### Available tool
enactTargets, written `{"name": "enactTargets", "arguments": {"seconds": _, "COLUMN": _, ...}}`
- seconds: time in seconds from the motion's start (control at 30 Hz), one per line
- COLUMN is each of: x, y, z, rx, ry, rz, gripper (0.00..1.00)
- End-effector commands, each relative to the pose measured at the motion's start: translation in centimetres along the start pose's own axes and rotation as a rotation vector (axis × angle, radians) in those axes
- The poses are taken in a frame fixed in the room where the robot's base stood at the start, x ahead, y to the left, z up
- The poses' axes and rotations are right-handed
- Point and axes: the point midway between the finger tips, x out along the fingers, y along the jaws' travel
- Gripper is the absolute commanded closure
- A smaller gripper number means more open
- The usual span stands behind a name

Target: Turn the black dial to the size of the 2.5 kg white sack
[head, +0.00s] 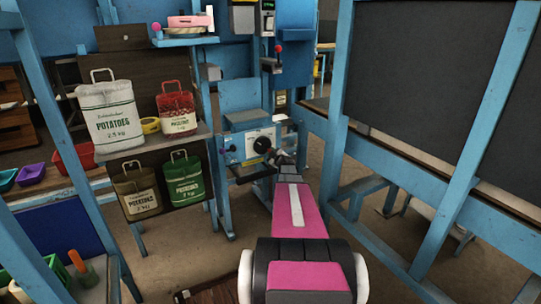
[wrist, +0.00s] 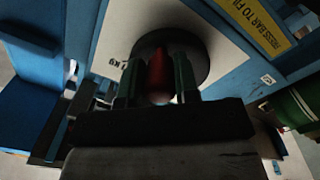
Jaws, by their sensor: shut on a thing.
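The black dial (head: 262,145) is on the white face of a blue machine (head: 240,121) in the head view. In the wrist view the dial (wrist: 203,59) is a dark disc with a red part (wrist: 158,76) between the fingers. My gripper (wrist: 157,80) is shut on the dial's red part. A "kg" mark shows left of the dial; the other marks and the pointer's setting cannot be read. The white potatoes sack marked 2.5 kg (head: 110,117) stands on the upper shelf at left.
A red and white sack (head: 177,108), a brown sack (head: 137,192) and a green sack (head: 184,181) are on the shelves at left. A yellow label (wrist: 252,22) is beside the dial. Blue posts and a dark board (head: 430,80) stand close on the right.

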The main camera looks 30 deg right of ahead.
Motion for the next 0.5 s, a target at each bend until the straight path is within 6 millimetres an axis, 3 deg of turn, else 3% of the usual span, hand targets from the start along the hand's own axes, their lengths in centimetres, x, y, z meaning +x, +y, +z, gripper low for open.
{"name": "enactTargets", "arguments": {"seconds": 0.5, "x": -0.07, "y": 0.50, "z": -0.05, "rx": -0.140, "ry": 0.002, "rz": 0.000, "gripper": 0.95}}
